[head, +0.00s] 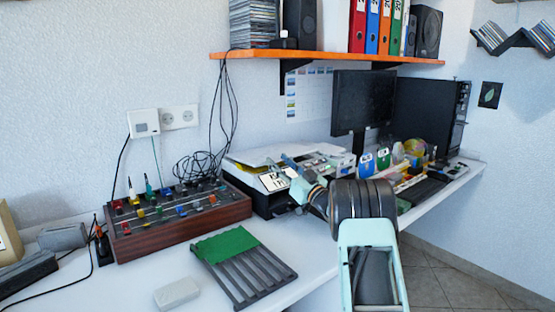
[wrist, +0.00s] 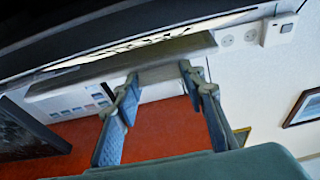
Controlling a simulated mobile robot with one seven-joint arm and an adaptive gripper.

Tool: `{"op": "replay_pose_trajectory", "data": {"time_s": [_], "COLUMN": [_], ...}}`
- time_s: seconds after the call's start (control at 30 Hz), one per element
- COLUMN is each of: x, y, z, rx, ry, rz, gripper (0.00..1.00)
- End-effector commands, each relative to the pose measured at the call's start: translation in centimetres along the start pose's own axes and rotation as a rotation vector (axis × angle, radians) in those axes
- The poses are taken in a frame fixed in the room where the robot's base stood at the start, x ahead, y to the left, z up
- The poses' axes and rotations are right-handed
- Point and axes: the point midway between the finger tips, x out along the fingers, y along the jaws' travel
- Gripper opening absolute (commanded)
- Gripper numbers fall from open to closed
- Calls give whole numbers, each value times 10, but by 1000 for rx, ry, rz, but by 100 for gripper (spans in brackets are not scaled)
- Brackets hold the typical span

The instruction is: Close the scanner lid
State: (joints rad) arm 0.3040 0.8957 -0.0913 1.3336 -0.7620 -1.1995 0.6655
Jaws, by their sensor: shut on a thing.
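The scanner (head: 262,204) stands on the white desk behind my arm in the head view, with a dark lower body. Its pale lid (head: 252,157) lies low over the body, and my arm hides part of it. I cannot tell how wide any gap under the lid is. My gripper (head: 284,168) is at the scanner's front right edge, small and partly hidden. In the wrist view my gripper (wrist: 163,80) has its two blue-padded fingers apart, with a grey edge across their tips. It is shut on what seems to be the lid; the contact is not clear.
A wooden mixer box (head: 180,226) with coloured knobs stands left of the scanner. A grey rack with a green top (head: 228,243) and a pale block (head: 177,294) lie in front. An orange shelf (head: 330,58) hangs above. Monitors (head: 363,101) stand to the right.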

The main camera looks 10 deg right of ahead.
Motion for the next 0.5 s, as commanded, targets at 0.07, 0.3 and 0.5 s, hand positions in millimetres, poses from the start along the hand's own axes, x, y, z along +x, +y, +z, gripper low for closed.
{"op": "replay_pose_trajectory", "data": {"time_s": [0.07,0.3,0.5], "x": [2,1,2], "y": [-3,-1,0], "z": [16,20,19], "rx": [7,8,8], "ry": [-17,-16,-14], "rz": [-3,-4,-4], "gripper": [0,0,0]}}
